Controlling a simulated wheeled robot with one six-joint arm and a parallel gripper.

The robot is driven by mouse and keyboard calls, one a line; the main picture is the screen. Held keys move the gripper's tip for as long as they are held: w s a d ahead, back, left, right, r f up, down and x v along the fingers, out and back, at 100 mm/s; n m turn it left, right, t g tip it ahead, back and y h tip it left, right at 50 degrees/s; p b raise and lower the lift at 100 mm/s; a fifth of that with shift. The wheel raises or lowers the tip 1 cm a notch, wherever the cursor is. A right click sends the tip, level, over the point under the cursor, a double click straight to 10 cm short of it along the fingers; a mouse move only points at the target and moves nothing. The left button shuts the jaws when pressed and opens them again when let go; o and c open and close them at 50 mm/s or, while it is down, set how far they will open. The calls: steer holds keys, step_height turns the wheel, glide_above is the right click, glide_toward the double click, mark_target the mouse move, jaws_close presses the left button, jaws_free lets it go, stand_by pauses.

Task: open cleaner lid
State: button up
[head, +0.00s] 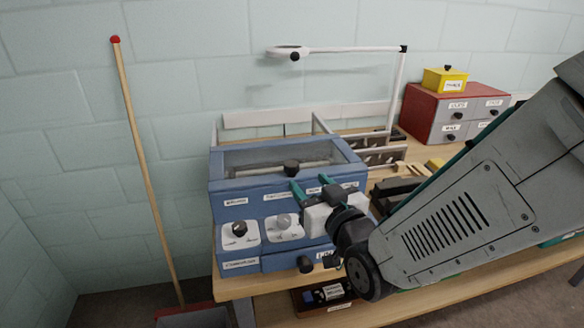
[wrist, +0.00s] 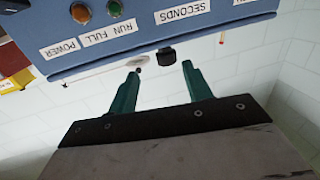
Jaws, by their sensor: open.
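The cleaner (head: 222,205) is a blue box on the bench with a blue-framed, see-through lid (head: 240,158) on top. The lid looks down. A black knob (head: 291,167) sits at its front edge. My gripper (head: 309,181), with green fingers, is open and empty just in front of the lid, close to the knob. In the wrist view, which appears upside down, the cleaner's blue front (wrist: 215,28) is at the top. The black knob (wrist: 167,55) lies just beyond the gap between my open fingers (wrist: 161,70), not clearly touching either.
The cleaner's front carries two dials (head: 239,230) and labels; my arm hides part of its right side. A red-and-grey drawer unit (head: 425,118) with a yellow box (head: 444,80) stands at the back right. A white lamp arm (head: 345,50) reaches above. A broom (head: 146,170) leans left.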

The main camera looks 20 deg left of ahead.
mark_target(295, 172)
steer(key=shift+s+a, duration=0.15)
steer(key=shift+a, duration=0.25)
steer(key=shift+w+a, duration=0.25)
steer(key=shift+a, duration=0.05)
steer(key=x, duration=0.7)
steer(key=shift+r, duration=0.2)
